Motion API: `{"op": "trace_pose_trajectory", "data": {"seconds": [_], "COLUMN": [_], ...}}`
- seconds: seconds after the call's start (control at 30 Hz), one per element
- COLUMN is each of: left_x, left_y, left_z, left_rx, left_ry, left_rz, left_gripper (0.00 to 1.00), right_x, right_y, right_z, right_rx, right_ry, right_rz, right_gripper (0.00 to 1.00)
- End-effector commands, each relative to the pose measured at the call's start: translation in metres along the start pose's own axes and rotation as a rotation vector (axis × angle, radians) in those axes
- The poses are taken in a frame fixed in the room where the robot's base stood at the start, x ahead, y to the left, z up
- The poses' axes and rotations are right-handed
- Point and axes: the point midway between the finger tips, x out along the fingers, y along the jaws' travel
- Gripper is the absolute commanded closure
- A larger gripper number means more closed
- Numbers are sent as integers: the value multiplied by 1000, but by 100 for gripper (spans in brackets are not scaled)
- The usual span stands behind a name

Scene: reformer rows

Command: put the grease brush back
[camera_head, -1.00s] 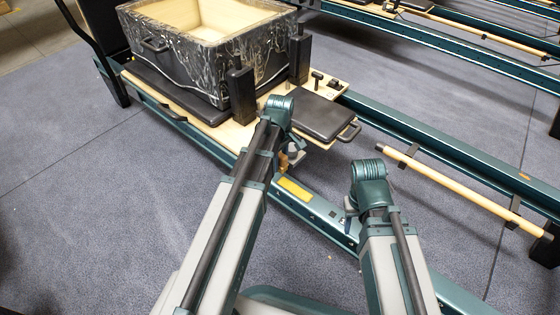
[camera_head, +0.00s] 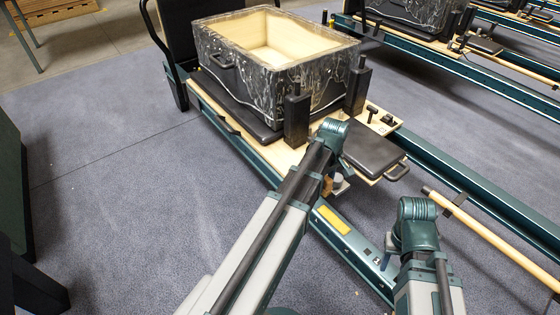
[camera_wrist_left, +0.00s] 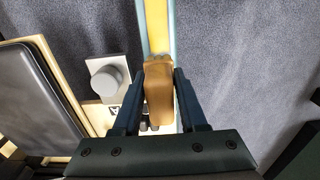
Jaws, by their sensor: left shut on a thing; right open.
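My left gripper (camera_wrist_left: 158,108) is shut on a tan, wooden-looking block, seemingly the grease brush (camera_wrist_left: 158,92), which stands between the two dark fingers in the left wrist view. Its bristles are not visible. In the head view the left gripper (camera_head: 330,186) is over the near rail of the reformer, mostly hidden by its own wrist, with a bit of tan showing. The large bin (camera_head: 245,75), black-and-white marbled with a pale wood inside, sits on the reformer and looks empty where I see into it. My right gripper (camera_head: 387,250) is open, low beside the rail.
A black padded plate (camera_head: 373,151) with a handle lies right of the left gripper. Black upright posts (camera_head: 296,118) stand by the bin. A wooden bar (camera_head: 490,235) runs along the right. A grey knob (camera_wrist_left: 106,80) is beside the brush. Grey floor at left is clear.

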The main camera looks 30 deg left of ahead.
Motion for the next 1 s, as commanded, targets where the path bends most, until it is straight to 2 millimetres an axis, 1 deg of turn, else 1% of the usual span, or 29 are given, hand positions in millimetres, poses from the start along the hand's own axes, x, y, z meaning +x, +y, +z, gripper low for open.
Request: {"op": "trace_pose_trajectory", "data": {"seconds": [0.17, 0.27, 0.37, 1.0], "left_x": [-22, -42, -68, -263], "left_y": [0, 0, 0, 0], "left_z": [0, 0, 0, 0], "left_rx": [0, 0, 0, 0], "left_ry": [0, 0, 0, 0], "left_rz": [0, 0, 0, 0], "left_gripper": [100, 100, 100, 100], "right_x": [-22, -42, -68, -262], "right_y": [2, 4, 7, 25], "right_z": [1, 2, 4, 15], "right_rx": [1, 1, 2, 8], "right_ry": [0, 0, -1, -3], "right_rz": [0, 0, -1, -3], "right_gripper": [50, 50, 50, 50]}}
